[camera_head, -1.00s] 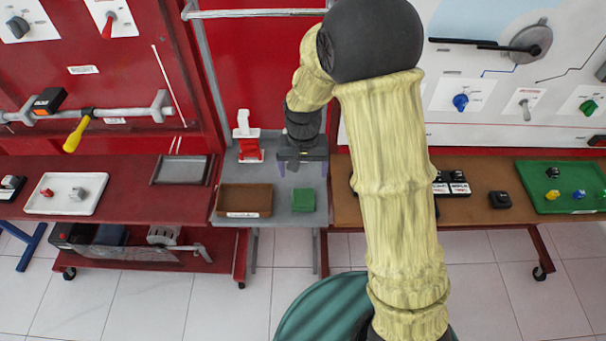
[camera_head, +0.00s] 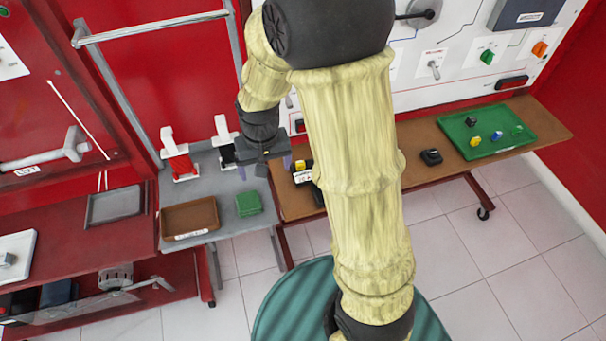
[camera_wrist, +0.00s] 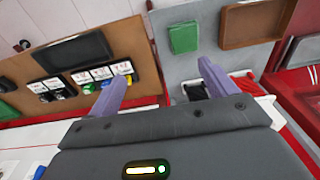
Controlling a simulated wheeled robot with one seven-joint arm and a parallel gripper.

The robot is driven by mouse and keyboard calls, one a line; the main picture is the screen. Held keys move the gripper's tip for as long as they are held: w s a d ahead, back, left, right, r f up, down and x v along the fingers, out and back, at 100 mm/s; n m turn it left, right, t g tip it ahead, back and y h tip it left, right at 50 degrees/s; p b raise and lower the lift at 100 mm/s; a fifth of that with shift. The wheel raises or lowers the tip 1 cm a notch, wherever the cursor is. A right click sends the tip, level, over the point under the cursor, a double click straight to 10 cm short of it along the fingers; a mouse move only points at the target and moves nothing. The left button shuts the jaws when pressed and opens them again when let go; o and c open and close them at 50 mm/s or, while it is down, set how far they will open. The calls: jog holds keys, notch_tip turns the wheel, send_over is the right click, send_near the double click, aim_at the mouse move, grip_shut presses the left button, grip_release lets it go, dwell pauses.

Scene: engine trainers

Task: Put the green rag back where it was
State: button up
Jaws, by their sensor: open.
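The green rag (camera_head: 248,203) is a small folded square lying near the front right corner of the grey table (camera_head: 213,236). It also shows in the wrist view (camera_wrist: 184,38), at the top middle. My gripper (camera_head: 264,169) is open and empty, behind and slightly right of the rag in the head view, above the right side of the grey table. In the wrist view its two purple fingers (camera_wrist: 163,76) are spread wide apart with nothing between them. The rag is clear of the fingers.
A brown tray (camera_head: 190,233) sits left of the rag. The brown bench (camera_head: 400,182) at right carries black boxes and a green tray (camera_head: 550,139).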

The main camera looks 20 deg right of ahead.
jog(key=s+d+r+t, duration=0.1)
jog(key=s+d+r, duration=0.3)
jog(key=s+d, duration=0.3)
jog(key=shift+s+d+t, duration=0.3)
jog(key=shift+s, duration=0.7)
jog(key=w+p+v, duration=0.1)
jog(key=p+v, duration=0.6)
jog(key=shift+w+r, duration=0.2)
jog(key=shift+w, duration=0.1)
